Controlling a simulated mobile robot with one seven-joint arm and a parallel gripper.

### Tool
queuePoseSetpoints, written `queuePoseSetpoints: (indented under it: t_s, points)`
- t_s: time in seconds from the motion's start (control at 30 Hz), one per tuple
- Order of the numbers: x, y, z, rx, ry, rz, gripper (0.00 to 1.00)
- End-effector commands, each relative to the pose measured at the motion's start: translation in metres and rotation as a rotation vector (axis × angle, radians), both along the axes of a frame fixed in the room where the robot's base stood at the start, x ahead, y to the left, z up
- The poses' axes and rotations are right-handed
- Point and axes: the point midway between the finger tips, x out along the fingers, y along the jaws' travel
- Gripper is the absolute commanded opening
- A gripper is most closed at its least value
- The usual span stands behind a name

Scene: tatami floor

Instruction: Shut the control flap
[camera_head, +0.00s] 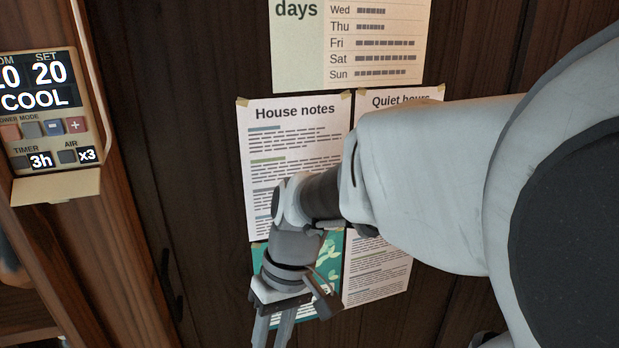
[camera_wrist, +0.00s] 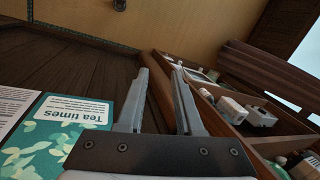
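The control panel (camera_head: 42,98) is a beige wall unit at the left edge of the head view, with a display reading COOL and a row of small buttons. Its control flap (camera_head: 56,187) hangs open at the bottom edge, tilted outward below the TIMER and AIR readouts. My gripper (camera_head: 272,338) is well to the right of the flap and lower, pointing down, with its fingertips cut off by the frame's bottom edge. In the wrist view, my gripper (camera_wrist: 161,69) has its two fingers apart with nothing between them. I cannot make out the flap in the wrist view.
Papers hang on the dark wall: House notes (camera_head: 294,140) behind my arm, and a green Tea times sheet (camera_wrist: 62,135). A wooden shelf (camera_wrist: 273,135) with several small white items stands at right in the wrist view.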

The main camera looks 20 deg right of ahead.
Motion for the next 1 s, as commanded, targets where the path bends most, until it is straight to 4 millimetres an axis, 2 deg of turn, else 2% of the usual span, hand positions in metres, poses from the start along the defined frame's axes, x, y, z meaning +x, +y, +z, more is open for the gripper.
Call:
queuePoseSetpoints:
  t_s: [0.03,0.07,0.13,0.33,0.57,0.77,1.0]
  points:
    - [-0.011,0.002,0.097,-0.035,-0.375,0.003,0.35]
    - [-0.011,0.002,0.097,-0.035,-0.375,0.003,0.35]
    - [-0.01,0.002,0.097,-0.032,-0.373,0.005,0.47]
    - [-0.008,0.018,0.107,0.089,-0.283,0.065,0.47]
    - [0.01,0.059,0.14,0.469,-0.166,0.2,0.47]
    - [0.047,0.078,0.181,0.837,-0.214,0.254,0.47]
    - [0.102,0.069,0.218,1.161,-0.428,0.229,0.47]
